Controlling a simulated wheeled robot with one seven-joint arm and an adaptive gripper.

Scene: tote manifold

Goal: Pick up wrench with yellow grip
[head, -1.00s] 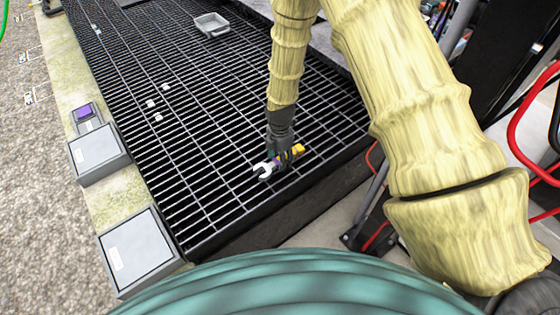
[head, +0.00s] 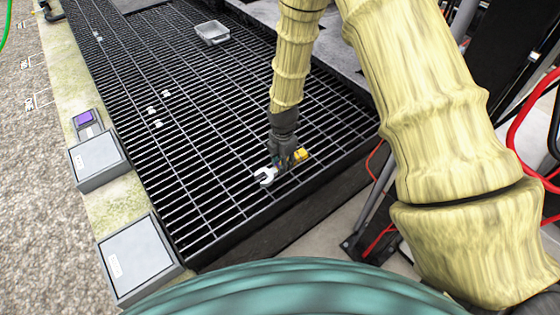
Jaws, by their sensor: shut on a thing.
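The wrench with yellow grip (head: 265,176) is at my gripper in the head view. Its silver open jaw sticks out to the lower left, and its yellow handle end (head: 300,155) shows to the right. My gripper (head: 281,165) is shut around the middle of the wrench and hides that part. The wrench is over the black grating (head: 215,215), near its front right edge. I cannot tell how far above the bars it is.
A small clear tray (head: 212,33) sits at the back of the grating. Several small white pieces (head: 158,124) lie on the bars at left. Grey boxes (head: 138,260) and a purple-topped device (head: 85,118) line the left ledge. Red hoses (head: 516,125) hang at right.

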